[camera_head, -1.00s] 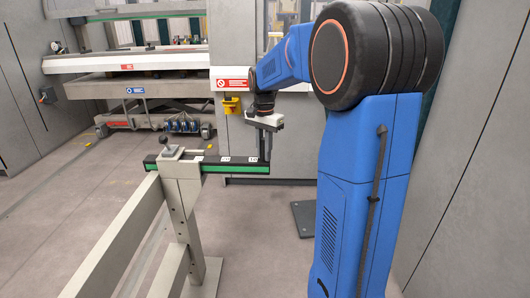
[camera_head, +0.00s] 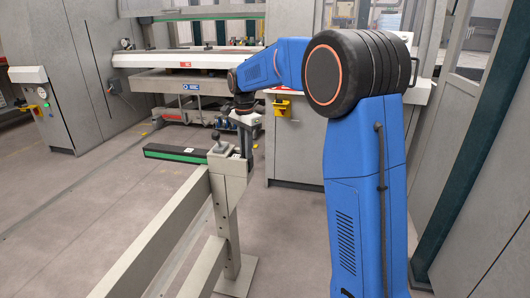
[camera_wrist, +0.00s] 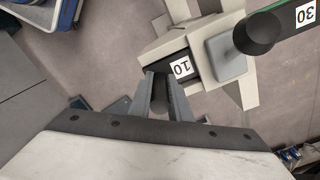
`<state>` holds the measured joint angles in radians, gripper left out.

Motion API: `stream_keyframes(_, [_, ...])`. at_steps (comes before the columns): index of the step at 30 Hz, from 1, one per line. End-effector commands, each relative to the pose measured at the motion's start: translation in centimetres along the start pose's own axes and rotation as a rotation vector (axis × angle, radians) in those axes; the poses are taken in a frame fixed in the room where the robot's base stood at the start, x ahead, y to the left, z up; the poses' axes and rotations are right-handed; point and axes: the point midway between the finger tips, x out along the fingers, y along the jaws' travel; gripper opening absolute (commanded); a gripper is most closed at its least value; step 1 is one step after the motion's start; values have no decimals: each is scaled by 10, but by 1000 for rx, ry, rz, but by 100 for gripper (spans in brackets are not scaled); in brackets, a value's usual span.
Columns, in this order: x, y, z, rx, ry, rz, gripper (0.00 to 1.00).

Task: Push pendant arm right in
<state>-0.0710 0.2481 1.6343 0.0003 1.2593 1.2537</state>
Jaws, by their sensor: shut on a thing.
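The pendant arm is a black bar with a green side (camera_head: 182,154) and number labels, seated in the head of a beige post (camera_head: 228,192). Most of it sticks out to the left of the post; only a short end by the label 10 (camera_wrist: 181,67) shows on my gripper's side. My gripper (camera_head: 247,146) is at this near end, close beside the post head. In the wrist view its fingers (camera_wrist: 160,98) are shut on a dark round upright grip at the bar's end. A clamp lever with a black knob (camera_wrist: 262,32) stands on the post head.
A beige rail (camera_head: 150,252) runs from the post toward the front left. The panel bender (camera_head: 190,85) stands behind, and a grey cabinet with a yellow-and-red switch (camera_head: 282,107) stands behind my arm. The floor left of the rail is clear.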

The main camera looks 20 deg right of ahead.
Motion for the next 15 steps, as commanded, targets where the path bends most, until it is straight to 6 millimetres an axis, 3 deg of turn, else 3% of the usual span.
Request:
stream_keyframes(6, [0,-21,14,-1,1,0,0])
stream_keyframes(15, [-1,-27,17,0,0,-3,0])
